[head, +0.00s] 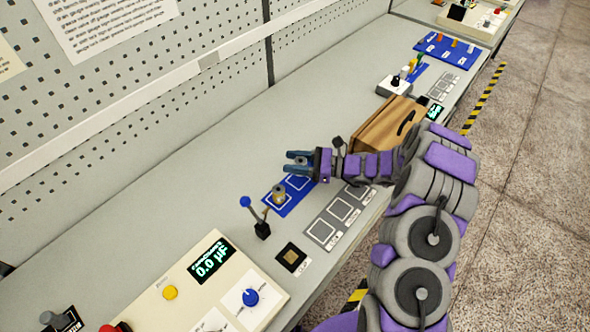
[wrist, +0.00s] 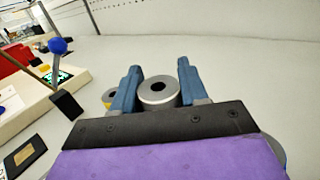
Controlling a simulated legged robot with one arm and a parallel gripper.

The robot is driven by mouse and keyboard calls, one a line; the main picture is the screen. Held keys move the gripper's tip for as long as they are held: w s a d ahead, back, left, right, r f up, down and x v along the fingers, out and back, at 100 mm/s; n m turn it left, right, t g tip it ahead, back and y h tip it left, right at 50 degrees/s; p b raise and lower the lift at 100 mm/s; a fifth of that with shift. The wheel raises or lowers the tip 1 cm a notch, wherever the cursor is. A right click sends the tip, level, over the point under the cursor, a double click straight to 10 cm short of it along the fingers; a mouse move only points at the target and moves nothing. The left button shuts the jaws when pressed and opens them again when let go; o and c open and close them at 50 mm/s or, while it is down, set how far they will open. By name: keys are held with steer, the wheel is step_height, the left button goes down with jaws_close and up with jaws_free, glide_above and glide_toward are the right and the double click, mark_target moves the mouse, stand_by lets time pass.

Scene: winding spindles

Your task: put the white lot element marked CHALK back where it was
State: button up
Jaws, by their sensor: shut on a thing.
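My gripper (head: 296,161) is at the far end of the blue mat (head: 275,210) with white-outlined squares. In the wrist view my gripper (wrist: 159,68) is shut on a pale grey-white round element (wrist: 151,97) with a dark central hole, which sits upright between the blue fingers. No CHALK marking is readable on it. The head view does not show it clearly. A gold-and-grey element (head: 279,196) stands on a square of the mat, nearer than my gripper; it also shows left of the fingers in the wrist view (wrist: 107,99).
A blue-knobbed lever (head: 245,202) on a black base stands left of the mat. Grey labelled pads (head: 340,211) lie to the right. A meter box (head: 205,285) reading 0.0 µF is in front. A brown case (head: 385,131) stands behind my wrist. The bench behind the mat is clear.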

steer(key=f, duration=0.2)
steer(key=shift+a+f+b, duration=0.3)
steer(key=shift+a+f, duration=0.2)
steer(key=shift+f, duration=0.1)
steer(key=shift+a+r, duration=0.1)
steer(key=shift+d+f, duration=0.25)
steer(key=shift+d, duration=0.1)
steer(key=shift+f, duration=0.3)
steer(key=o, duration=1.1)
steer(key=shift+s+f, duration=0.1)
steer(key=shift+s, duration=0.05)
steer(key=shift+o, duration=0.2)
